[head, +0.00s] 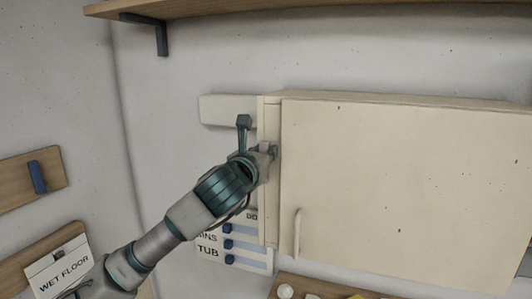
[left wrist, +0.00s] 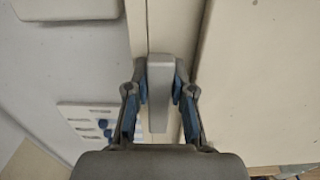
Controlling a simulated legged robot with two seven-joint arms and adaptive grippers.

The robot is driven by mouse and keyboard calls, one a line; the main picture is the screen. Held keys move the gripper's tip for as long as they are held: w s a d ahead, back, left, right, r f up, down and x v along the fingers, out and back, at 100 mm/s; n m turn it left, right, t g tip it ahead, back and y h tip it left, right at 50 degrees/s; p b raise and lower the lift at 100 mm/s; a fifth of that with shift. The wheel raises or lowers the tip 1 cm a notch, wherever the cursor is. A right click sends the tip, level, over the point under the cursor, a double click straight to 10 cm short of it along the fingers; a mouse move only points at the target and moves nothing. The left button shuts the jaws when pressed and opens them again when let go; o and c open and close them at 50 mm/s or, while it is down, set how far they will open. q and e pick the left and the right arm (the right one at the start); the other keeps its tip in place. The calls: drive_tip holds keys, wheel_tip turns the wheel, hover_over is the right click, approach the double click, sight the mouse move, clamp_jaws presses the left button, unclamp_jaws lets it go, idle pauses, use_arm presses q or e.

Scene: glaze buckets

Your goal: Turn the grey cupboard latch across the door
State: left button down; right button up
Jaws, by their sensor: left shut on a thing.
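The grey latch (left wrist: 159,95) shows in the left wrist view on the pale frame strip (left wrist: 138,28) beside the cupboard door (left wrist: 255,80). It lies along the strip, roughly parallel to the door's edge. My left gripper (left wrist: 160,92) is shut on the latch, with one blue-padded finger at each side of it. In the head view my left gripper (head: 266,151) is at the left edge of the closed cupboard door (head: 390,180) and mostly hides the latch. My right gripper is in neither view.
The door handle (head: 297,232) is low on the door's left side. A pale block (head: 222,109) sticks out left of the cupboard. A labelled board with blue pegs (head: 245,248) hangs below my wrist. A wooden shelf (head: 300,6) runs above.

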use_arm(q)
drive_tip(key=shift+d+f, duration=0.1)
drive_tip(key=shift+d, duration=0.05)
drive_tip(key=shift+f+m+b, duration=0.2)
drive_tip(key=shift+m+b, duration=0.4)
drive_tip(key=shift+d+r, duration=0.1)
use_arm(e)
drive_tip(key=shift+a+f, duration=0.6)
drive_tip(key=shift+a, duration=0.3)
use_arm(q)
drive_tip(key=c, duration=1.3)
unclamp_jaws()
drive_tip(key=shift+s, duration=0.1)
drive_tip(key=shift+o, duration=0.2)
drive_tip(key=shift+s+r, duration=0.15)
drive_tip(key=v, duration=1.2)
drive_tip(key=shift+a, duration=0.25)
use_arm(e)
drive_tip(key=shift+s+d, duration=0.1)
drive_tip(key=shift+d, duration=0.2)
